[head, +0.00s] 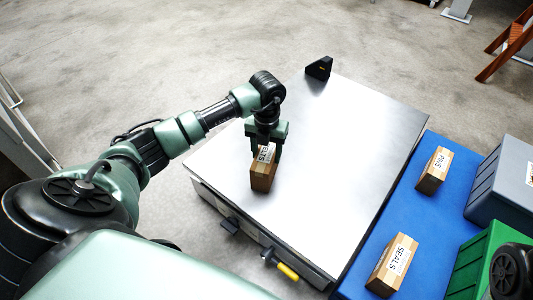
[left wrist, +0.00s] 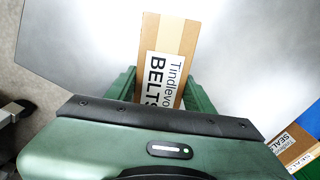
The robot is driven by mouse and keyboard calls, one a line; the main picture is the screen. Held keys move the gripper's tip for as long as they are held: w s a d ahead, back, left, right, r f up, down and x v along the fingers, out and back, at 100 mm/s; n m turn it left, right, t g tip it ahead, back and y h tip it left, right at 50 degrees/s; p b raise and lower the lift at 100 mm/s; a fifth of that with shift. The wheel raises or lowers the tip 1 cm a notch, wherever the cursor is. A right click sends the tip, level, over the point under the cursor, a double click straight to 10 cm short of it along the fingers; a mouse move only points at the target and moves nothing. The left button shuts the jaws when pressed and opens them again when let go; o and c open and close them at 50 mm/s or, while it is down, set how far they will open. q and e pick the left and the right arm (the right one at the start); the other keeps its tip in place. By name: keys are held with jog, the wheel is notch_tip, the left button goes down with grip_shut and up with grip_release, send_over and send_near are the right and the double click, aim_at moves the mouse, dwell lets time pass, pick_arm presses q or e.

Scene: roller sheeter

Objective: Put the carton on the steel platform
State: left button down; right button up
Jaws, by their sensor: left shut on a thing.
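The carton (head: 263,176) is a brown box with a white label; the label reads "BELTS" in the left wrist view (left wrist: 168,50). My left gripper (head: 266,150) points down and is shut on the carton, with green fingers on either side of it. The carton is upright over the left part of the steel platform (head: 345,150), at or just above its surface; I cannot tell whether it touches. The bare steel also shows in the left wrist view (left wrist: 245,60). My right gripper is not in view.
A blue surface (head: 398,208) right of the platform bears a "SEALS" carton (head: 393,265) and another labelled carton (head: 434,171). A grey bin (head: 505,185) and a green crate (head: 472,262) stand farther right. A black wedge-shaped piece (head: 319,67) stands at the platform's far corner. Most of the platform is clear.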

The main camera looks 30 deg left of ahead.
pick_arm(q)
jog(key=shift+f, duration=0.1)
jog(key=c, duration=0.6)
grip_release()
